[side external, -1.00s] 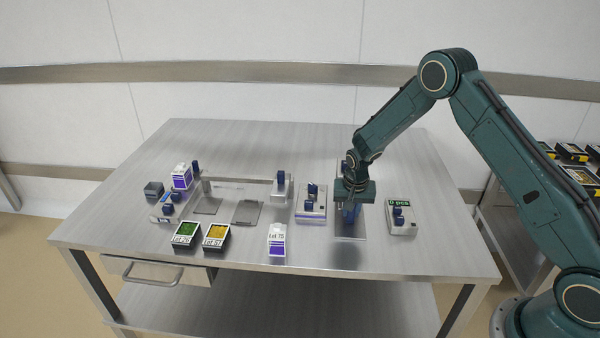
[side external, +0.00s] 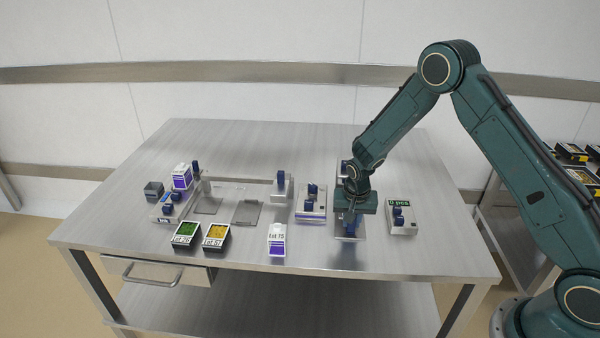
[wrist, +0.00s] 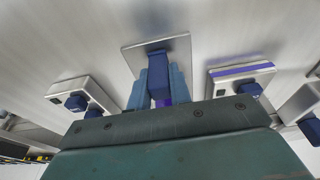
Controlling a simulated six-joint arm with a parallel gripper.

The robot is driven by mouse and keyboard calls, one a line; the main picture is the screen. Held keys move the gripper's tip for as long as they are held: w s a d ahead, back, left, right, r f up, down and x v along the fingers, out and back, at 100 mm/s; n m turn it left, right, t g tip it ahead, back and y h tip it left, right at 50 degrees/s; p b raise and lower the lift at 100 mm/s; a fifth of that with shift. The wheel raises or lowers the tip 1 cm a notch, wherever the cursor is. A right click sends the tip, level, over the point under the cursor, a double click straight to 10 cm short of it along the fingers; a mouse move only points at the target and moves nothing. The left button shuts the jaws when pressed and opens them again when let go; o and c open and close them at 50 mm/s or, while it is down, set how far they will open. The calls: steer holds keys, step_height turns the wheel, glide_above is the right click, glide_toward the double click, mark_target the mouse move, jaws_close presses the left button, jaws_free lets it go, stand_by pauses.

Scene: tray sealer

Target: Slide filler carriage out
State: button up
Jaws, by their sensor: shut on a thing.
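The filler carriage appears to be the part with a blue grip block (wrist: 157,66) on a shiny metal plate (wrist: 176,46) in the wrist view. My gripper (wrist: 156,88) has its two blue-grey fingers closed on either side of that block. In the side view my gripper (side external: 351,215) points down at the plate (side external: 358,238), right of the table's middle. The wrist and fingers hide much of the block and plate there. Another blue block (side external: 345,168) shows behind my wrist.
A grey box marked "0 pcs" (side external: 401,222) stands close on the right. A box with blue knobs (side external: 311,207) stands close on the left. A Lot 75 carton (side external: 277,242), two filled trays (side external: 186,236) and a clear-walled frame (side external: 232,188) lie farther left. The table's front right is clear.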

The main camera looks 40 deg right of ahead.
steer(key=shift+s+a, duration=1.6)
steer(key=shift+a, duration=0.05)
steer(key=o, duration=0.8)
steer(key=shift+r, duration=0.15)
step_height(320, 180, up, 7)
